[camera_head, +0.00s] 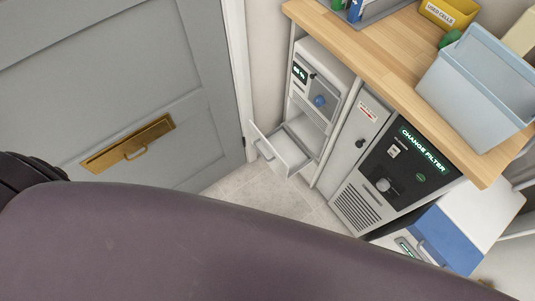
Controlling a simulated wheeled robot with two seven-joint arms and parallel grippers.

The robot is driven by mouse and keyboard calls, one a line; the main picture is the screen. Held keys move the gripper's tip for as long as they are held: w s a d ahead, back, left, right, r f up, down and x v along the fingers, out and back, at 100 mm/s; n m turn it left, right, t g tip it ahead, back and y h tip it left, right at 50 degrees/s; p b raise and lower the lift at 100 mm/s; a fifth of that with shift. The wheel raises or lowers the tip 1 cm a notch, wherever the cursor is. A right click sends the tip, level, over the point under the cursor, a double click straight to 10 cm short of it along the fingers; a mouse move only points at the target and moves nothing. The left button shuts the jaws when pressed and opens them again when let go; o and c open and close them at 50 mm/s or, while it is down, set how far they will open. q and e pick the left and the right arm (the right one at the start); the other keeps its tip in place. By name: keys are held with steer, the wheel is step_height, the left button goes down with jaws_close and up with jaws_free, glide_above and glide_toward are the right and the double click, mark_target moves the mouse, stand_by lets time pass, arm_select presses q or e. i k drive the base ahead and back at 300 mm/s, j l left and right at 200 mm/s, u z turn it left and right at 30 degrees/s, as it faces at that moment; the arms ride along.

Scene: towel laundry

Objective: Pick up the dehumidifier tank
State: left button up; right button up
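A white dehumidifier-like unit (321,82) with a small green display and a blue knob stands under the wooden counter, left of the dark panel. A white open-topped tank or drawer (286,150) sticks out of its lower front toward the door. Its front has a handle, and its inside looks empty. Its inner end is still inside the unit. Neither gripper is in view, and nothing is seen touching the tank. A large dark purple shape, likely my own arm, fills the bottom of the view and hides what is behind it.
A grey door (110,80) with a brass handle plate is on the left. A panel reading CHANGE FILTER (408,165) is right of the unit. The wooden counter (385,55) holds a pale blue bin (480,85) and a yellow box (448,14). Tiled floor (265,192) shows clear below the tank.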

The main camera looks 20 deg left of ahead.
mark_target(480, 88)
steer(key=k+l+z, duration=0.1)
steer(key=l+z, duration=0.15)
steer(key=l, duration=0.35)
steer(key=l+z, duration=0.2)
steer(key=l, duration=0.4)
steer(key=k, duration=0.05)
